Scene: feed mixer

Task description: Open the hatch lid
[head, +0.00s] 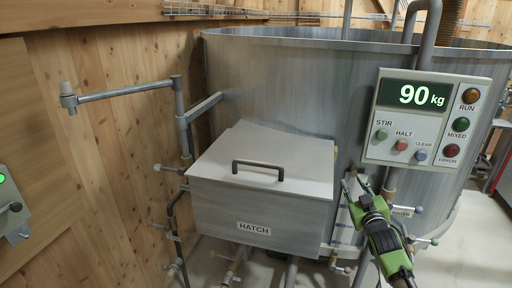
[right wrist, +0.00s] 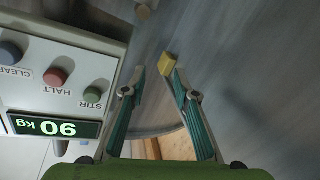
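The hatch is a grey box on the front of the mixer tank, labelled HATCH. Its lid (head: 268,150) is down, with a dark bar handle (head: 258,170) on its sloping top. My right gripper (head: 354,183) is just right of the hatch box, below the control panel, apart from the handle. Its two fingers stand apart with nothing between them; they also show in the right wrist view (right wrist: 153,72). A small yellow piece (right wrist: 167,64) appears by one fingertip there; I cannot tell whether they touch. My left gripper is not in view.
The control panel (head: 428,120) reads 90 kg, with buttons and lamps, above and right of my right gripper. The tank (head: 290,80) stands behind. A pipe with an arm (head: 125,91) stands left of the hatch. Valves and pipes run below. Space above the lid is clear.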

